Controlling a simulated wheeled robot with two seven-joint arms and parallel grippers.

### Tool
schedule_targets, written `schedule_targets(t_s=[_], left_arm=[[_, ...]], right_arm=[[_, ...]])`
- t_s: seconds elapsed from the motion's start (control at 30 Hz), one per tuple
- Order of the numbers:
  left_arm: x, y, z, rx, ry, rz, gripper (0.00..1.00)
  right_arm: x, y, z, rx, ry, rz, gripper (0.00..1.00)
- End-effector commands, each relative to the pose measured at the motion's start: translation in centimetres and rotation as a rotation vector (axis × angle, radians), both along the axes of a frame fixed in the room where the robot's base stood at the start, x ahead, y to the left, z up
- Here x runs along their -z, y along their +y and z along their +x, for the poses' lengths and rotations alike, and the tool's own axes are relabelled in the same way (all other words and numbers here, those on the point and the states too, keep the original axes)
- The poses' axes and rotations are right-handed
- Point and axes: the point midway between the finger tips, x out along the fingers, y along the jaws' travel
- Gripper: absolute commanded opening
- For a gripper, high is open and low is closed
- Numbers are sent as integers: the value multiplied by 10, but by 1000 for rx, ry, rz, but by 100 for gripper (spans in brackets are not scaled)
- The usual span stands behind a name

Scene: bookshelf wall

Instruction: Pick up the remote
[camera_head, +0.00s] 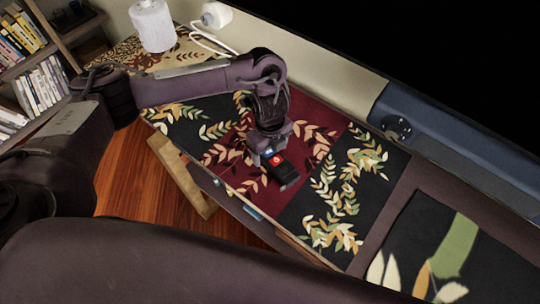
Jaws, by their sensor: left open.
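The remote (284,170) is a small black block with a red patch and a bit of blue at its near end. It lies on the dark red part of the leaf-patterned table top (320,113), close to the front edge. My left gripper (268,154) points down right at the remote's upper left end and partly hides it. Its jaws are open, and I cannot tell whether they touch the remote. My right gripper does not show.
A bookshelf (62,40) with books stands at the far left. A white cylinder (153,25) stands on the table's back left part, near a white corded object (216,15). A blue padded piece (455,140) lies at the right. Much of the table top is clear.

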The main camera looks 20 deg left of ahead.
Motion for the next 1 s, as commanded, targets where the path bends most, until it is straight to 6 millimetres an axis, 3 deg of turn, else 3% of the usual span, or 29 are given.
schedule_targets(t_s=[0.1, 0.5, 0.8, 1.0], left_arm=[[-1, 0, 0, 0, -1, -1, 73], [-1, 0, 0, 0, -1, -1, 20], [-4, 0, 1, 1, -3, -1, 20], [-27, 0, 2, 3, -7, -1, 20]], right_arm=[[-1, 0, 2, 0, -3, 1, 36], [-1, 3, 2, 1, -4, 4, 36], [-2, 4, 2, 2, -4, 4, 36], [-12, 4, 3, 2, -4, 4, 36]])
